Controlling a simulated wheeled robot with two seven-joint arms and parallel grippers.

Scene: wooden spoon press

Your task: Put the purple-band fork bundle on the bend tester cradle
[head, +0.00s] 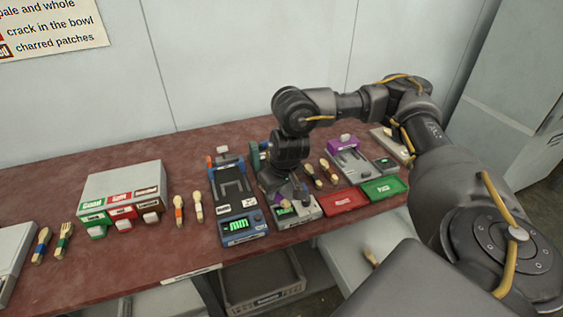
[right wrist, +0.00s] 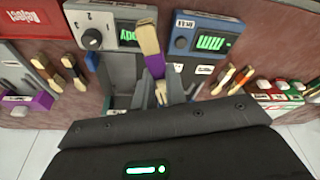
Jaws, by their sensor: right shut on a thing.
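My right gripper (head: 287,195) is low over the grey device with a knob and green display (head: 306,210). In the right wrist view, the gripper (right wrist: 151,95) is shut on a pale wooden bundle with a purple band (right wrist: 150,52). The bundle's wide end points up the picture between two displays, and its lower part is between the fingers. A blue device with a green "mm" display (head: 240,228) stands beside the grey one; it also shows in the right wrist view (right wrist: 205,40). The labels are too small to tell which is the bend tester. My left gripper is not in view.
A sorting box with coloured bins (head: 122,185) stands at left. Banded bundles (head: 178,211) lie between it and the blue device, and others (head: 318,175) lie right of my gripper. A red tray (head: 345,201) and green tray (head: 384,188) sit at the front right edge.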

